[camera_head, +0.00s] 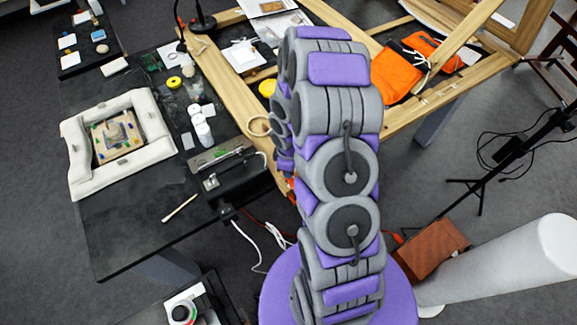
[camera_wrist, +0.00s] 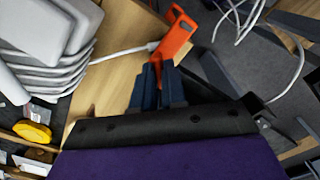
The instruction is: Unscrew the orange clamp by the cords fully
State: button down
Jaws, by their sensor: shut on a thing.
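The orange clamp (camera_wrist: 176,38) shows in the wrist view at the edge of a wooden board (camera_wrist: 115,30), with its body standing beyond my fingertips. My gripper (camera_wrist: 163,72) has its two dark fingers close together at the clamp's lower end, shut on it. The exact contact is partly hidden by the fingers. White cords (camera_wrist: 236,18) hang to the right of the clamp, and a white cable (camera_wrist: 125,53) runs to its left side. In the head view my arm hides the gripper and most of the clamp. White cords (camera_head: 272,236) show there below the table edge.
The wooden frame (camera_head: 225,95) lies across the dark table (camera_head: 150,235). A black box (camera_head: 240,180), white jars (camera_head: 203,132) and a pale padded frame (camera_head: 75,160) stand left. An orange bag (camera_head: 395,75) lies right. Cords hang over open floor.

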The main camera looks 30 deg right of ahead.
jog(key=n+p, duration=0.2)
jog(key=n, duration=0.1)
jog(key=n+p, duration=0.1)
jog(key=shift+w+r+n+p, duration=0.15)
jog(key=shift+r+n+p, duration=0.15)
jog(key=shift+p, duration=0.1)
jog(key=n+p, duration=0.3)
jog(key=p, duration=0.1)
jog(key=shift+n, duration=0.4)
jog(key=n+p, duration=0.3)
jog(key=shift+n+p, duration=0.3)
jog(key=shift+p, duration=0.05)
jog(key=n+p, duration=0.2)
jog(key=n, duration=0.1)
jog(key=shift+f+n+p, duration=0.1)
jog(key=shift+n+p, duration=0.2)
jog(key=n, duration=0.3)
jog(key=shift+f+n+p, duration=0.15)
jog(key=shift+n+p, duration=0.15)
jog(key=n+b, duration=0.1)
jog(key=n, duration=0.1)
jog(key=shift+f+n, duration=0.1)
jog(key=shift+n, duration=0.3)
jog(key=n+b, duration=0.3)
jog(key=shift+f+b, duration=0.1)
jog(key=shift+b, duration=0.3)
jog(key=shift+n+b, duration=1.1)
jog(key=shift+b, duration=0.15)
jog(key=shift+r, duration=0.2)
